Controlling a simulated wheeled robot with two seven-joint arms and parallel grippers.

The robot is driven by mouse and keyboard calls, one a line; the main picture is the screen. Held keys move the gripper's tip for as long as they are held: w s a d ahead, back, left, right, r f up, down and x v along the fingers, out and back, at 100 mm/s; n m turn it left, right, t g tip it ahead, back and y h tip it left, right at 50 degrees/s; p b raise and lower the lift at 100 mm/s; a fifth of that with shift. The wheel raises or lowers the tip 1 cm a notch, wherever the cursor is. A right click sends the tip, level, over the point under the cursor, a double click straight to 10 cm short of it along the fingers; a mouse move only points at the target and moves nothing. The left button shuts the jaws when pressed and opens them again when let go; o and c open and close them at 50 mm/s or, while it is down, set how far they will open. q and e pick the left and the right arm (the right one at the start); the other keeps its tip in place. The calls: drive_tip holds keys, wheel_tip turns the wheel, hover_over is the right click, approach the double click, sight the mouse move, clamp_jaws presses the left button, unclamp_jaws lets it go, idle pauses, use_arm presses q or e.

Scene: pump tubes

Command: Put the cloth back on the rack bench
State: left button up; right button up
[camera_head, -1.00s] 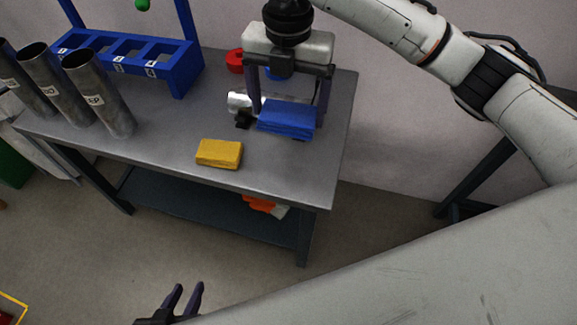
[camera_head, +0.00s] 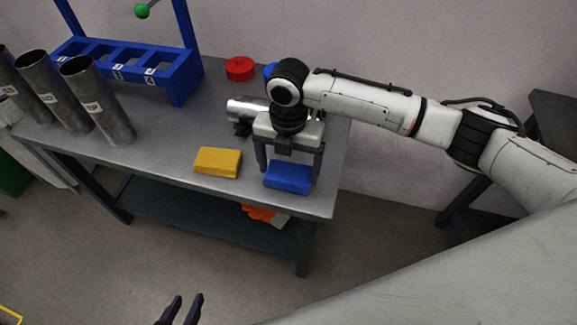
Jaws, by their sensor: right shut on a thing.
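The blue folded cloth (camera_head: 289,178) is at the right front corner of the grey rack bench (camera_head: 170,150). My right gripper (camera_head: 289,172) points down and is shut on it, one finger at each side. The cloth is at or just above the bench top; I cannot tell whether it touches. A yellow folded cloth (camera_head: 217,162) lies flat on the bench just left of it. My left gripper (camera_head: 184,306) shows only its fingertips at the bottom edge, apart and empty, away from the bench.
A blue rack (camera_head: 182,80) with numbered slots stands at the back left, beside several metal tubes (camera_head: 100,105). A red round part (camera_head: 240,69) and a shiny metal cylinder (camera_head: 245,108) are behind the gripper. Orange and white items (camera_head: 262,214) lie on the lower shelf.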

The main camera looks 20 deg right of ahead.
sight(288, 171)
drive_tip(key=shift+f, duration=0.1)
drive_tip(key=o, duration=0.8)
drive_tip(key=shift+o, duration=0.2)
wheel_tip(288, 171, up, 12)
drive_tip(key=shift+p, duration=0.45)
